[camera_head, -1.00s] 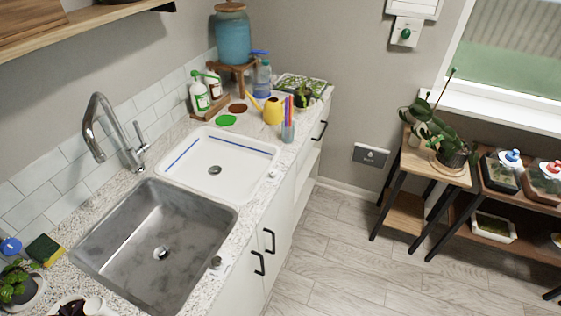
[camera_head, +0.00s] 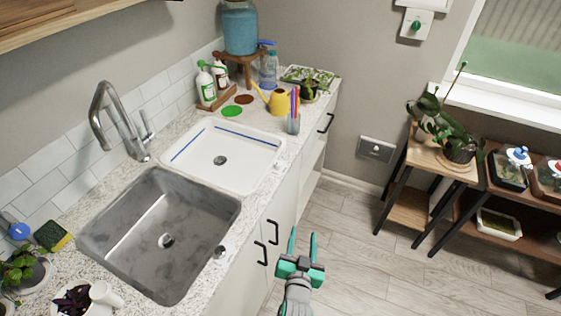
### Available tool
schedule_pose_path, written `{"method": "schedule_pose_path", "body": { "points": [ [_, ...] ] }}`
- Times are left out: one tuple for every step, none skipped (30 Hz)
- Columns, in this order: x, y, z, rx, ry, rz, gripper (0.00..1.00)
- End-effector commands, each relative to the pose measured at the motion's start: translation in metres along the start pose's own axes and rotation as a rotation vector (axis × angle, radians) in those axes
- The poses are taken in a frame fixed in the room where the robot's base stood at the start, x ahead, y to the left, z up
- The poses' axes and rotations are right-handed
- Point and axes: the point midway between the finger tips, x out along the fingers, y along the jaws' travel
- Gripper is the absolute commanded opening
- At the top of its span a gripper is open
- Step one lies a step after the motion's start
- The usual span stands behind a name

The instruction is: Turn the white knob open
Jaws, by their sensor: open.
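A small whitish knob (camera_head: 278,166) is on the counter edge beside the right side of the white basin (camera_head: 262,172). It is small in the picture, and I cannot tell which way it is turned. A greyer knob (camera_head: 220,252) is on the counter edge beside the steel sink (camera_head: 215,200). My gripper (camera_head: 303,240) is open and empty, its two green fingers apart and pointing away from me. In the picture it shows to the right of the cabinet handles, below and right of the whitish knob and apart from it.
A chrome faucet (camera_head: 112,120) stands behind the sinks. A cup of coloured sticks (camera_head: 293,123) and a yellow watering can (camera_head: 280,103) stand beyond the basin. A wooden plant stand (camera_head: 440,165) is at right. The floor (camera_head: 350,235) between is clear.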

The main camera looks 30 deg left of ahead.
Motion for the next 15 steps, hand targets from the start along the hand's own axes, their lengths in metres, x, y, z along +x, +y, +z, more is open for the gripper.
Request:
{"method": "schedule_pose_path", "body": {
  "points": [
    [0.018,-0.011,-0.015,-0.004,0.003,-0.025,0.42],
    [0.028,-0.017,-0.021,-0.006,0.000,-0.040,0.42],
    [0.040,-0.026,-0.030,-0.008,-0.005,-0.059,0.42],
    [0.049,-0.033,-0.037,-0.010,-0.010,-0.073,0.42],
    [0.058,-0.040,-0.044,-0.012,-0.013,-0.087,0.42],
    [0.069,-0.049,-0.054,-0.016,-0.018,-0.106,0.42],
    [0.077,-0.056,-0.061,-0.020,-0.022,-0.119,0.42],
    [0.084,-0.063,-0.069,-0.024,-0.027,-0.132,0.42],
    [0.093,-0.072,-0.078,-0.029,-0.032,-0.149,0.42],
    [0.100,-0.079,-0.086,-0.032,-0.035,-0.162,0.42],
    [0.106,-0.086,-0.093,-0.036,-0.040,-0.174,0.42],
    [0.114,-0.095,-0.103,-0.042,-0.046,-0.190,0.42],
    [0.119,-0.103,-0.111,-0.047,-0.052,-0.202,0.42],
    [0.125,-0.110,-0.117,-0.053,-0.061,-0.215,0.42],
    [0.132,-0.120,-0.126,-0.059,-0.077,-0.232,0.42]
  ]
}}
